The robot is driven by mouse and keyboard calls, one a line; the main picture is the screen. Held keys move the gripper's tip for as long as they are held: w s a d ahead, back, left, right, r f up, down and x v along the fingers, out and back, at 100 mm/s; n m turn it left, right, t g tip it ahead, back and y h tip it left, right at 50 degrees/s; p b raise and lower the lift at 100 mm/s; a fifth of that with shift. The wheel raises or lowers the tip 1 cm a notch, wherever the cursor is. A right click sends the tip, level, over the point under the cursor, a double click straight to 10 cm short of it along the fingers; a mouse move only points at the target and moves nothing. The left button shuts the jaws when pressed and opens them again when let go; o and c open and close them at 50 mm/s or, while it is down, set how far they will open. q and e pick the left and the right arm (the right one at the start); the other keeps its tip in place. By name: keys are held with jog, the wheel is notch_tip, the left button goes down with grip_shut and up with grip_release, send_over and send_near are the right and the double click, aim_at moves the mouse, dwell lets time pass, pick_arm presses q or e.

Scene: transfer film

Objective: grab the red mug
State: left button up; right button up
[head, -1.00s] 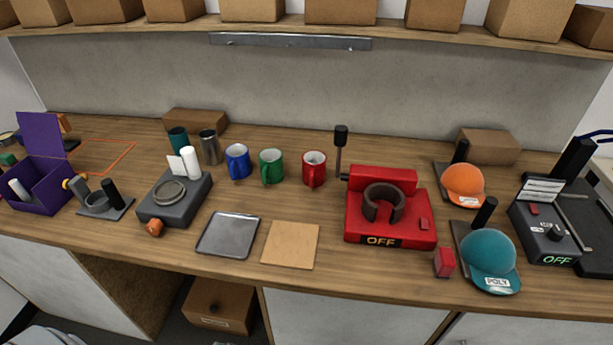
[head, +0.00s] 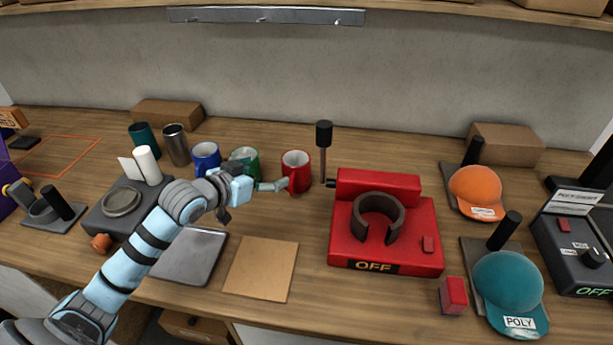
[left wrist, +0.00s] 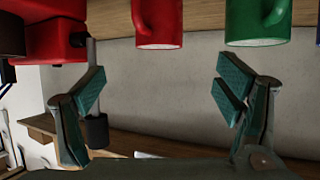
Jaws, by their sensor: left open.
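The red mug (head: 299,174) stands upright on the wooden bench, left of the red press. My left gripper (head: 276,186) reaches in from the left, its fingertips overlapping the mug's left side in the head view; I cannot tell there whether they touch. In the left wrist view, which is upside down, the red mug (left wrist: 158,22) is ahead of the open, empty fingers (left wrist: 160,88) and not between them. The green mug (left wrist: 257,20) is beside it. My right gripper is not in view.
The blue mug (head: 206,157) and green mug (head: 244,156) stand left of the red mug. The red press (head: 345,222) with its upright lever (head: 323,150) is close on the right. A tan square (head: 261,268) and grey tray (head: 190,258) lie in front.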

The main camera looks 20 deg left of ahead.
pick_arm(q)
jog(key=w, duration=0.3)
jog(key=b, duration=0.2)
send_near(303, 156)
jog(key=x, duration=0.5)
jog(key=shift+a+f, duration=0.1)
jog(key=shift+f, duration=0.1)
jog(key=shift+w, duration=0.15)
jog(key=shift+r, duration=0.15)
jog(key=shift+c, duration=0.4)
jog(key=shift+s, duration=0.2)
jog(key=c, duration=1.9)
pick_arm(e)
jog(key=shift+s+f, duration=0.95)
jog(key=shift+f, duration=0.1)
